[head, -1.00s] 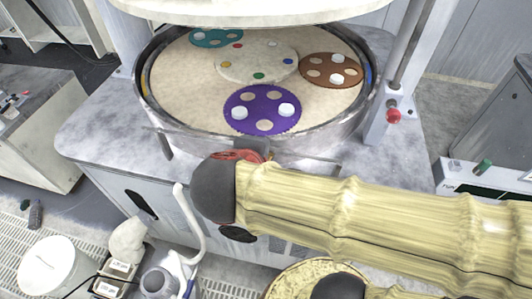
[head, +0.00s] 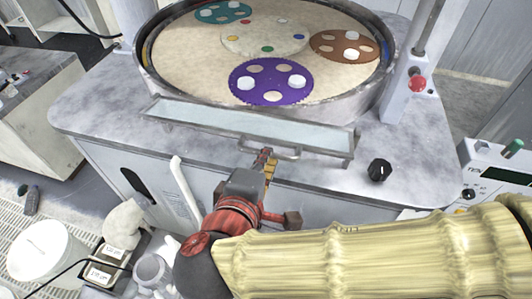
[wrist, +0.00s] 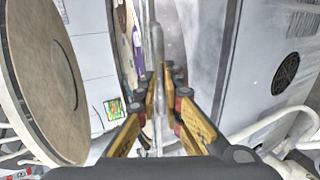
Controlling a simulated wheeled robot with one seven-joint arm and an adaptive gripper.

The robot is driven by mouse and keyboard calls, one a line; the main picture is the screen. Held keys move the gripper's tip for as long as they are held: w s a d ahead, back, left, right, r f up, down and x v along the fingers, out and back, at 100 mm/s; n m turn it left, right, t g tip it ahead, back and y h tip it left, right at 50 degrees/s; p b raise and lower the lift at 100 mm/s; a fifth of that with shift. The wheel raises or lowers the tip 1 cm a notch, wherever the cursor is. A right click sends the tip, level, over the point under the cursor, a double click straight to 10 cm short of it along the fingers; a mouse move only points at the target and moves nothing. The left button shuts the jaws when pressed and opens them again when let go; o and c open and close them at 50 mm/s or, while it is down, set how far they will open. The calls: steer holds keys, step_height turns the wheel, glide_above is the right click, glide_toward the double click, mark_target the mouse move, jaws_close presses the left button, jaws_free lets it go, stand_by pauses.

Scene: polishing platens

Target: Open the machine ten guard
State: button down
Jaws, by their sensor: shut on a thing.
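The guard (head: 215,118) is a pale clear panel in a metal frame along the front of the round polishing bowl, above the cabinet's front edge. My gripper (head: 265,158) reaches up from below and is shut on this handle. In the wrist view, the yellow fingers of my gripper (wrist: 167,85) close around a grey bar (wrist: 157,45). The exact finger contact is partly hidden.
The platen (head: 200,60) carries purple, brown and teal discs. A black knob (head: 380,170) and a red button (head: 417,83) are to the right. A white hose (head: 185,190), a white bucket (head: 45,250) and bottles crowd the lower left.

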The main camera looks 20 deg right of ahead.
steer(key=shift+f, duration=0.55)
steer(key=shift+s, duration=0.1)
steer(key=c, duration=1.9)
jaws_free()
steer(key=v, duration=1.1)
steer(key=shift+s+a+r, duration=0.2)
steer(key=shift+s+a, duration=0.05)
steer(key=shift+c, duration=0.4)
